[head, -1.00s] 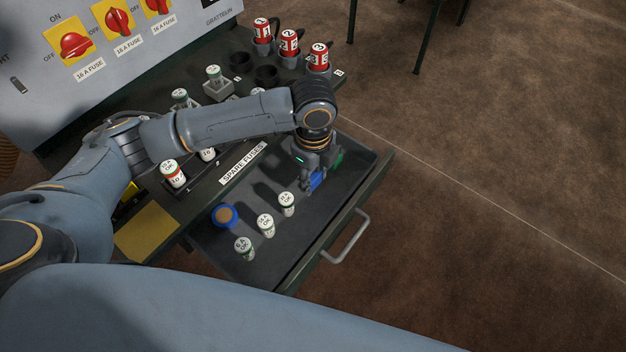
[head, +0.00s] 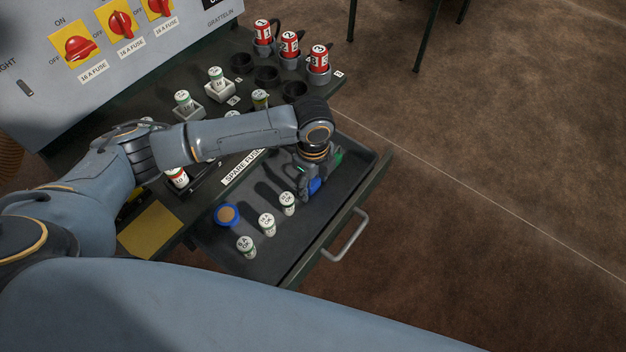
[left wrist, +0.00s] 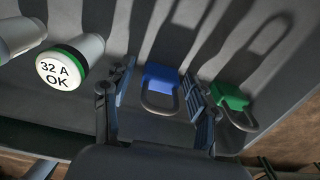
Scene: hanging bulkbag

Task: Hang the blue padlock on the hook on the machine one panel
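The blue padlock (head: 315,186) is in the open drawer, partly hidden behind my left gripper in the head view. In the left wrist view the blue padlock (left wrist: 161,77) sits between the two fingers, with a gap on each side. My left gripper (head: 309,190) points down into the drawer; its open fingers also show in the left wrist view (left wrist: 158,100). A green padlock (left wrist: 231,96) lies just beyond the right finger there, and shows in the head view (head: 337,158). My right gripper is not in view. I cannot make out the hook.
The drawer (head: 285,268) holds several white fuses (head: 267,224) and a blue round item with a brown top (head: 227,215). Red numbered fuses (head: 290,44) stand at the desk's back. A grey panel (head: 40,118) with red switches is at upper left. Open floor lies right.

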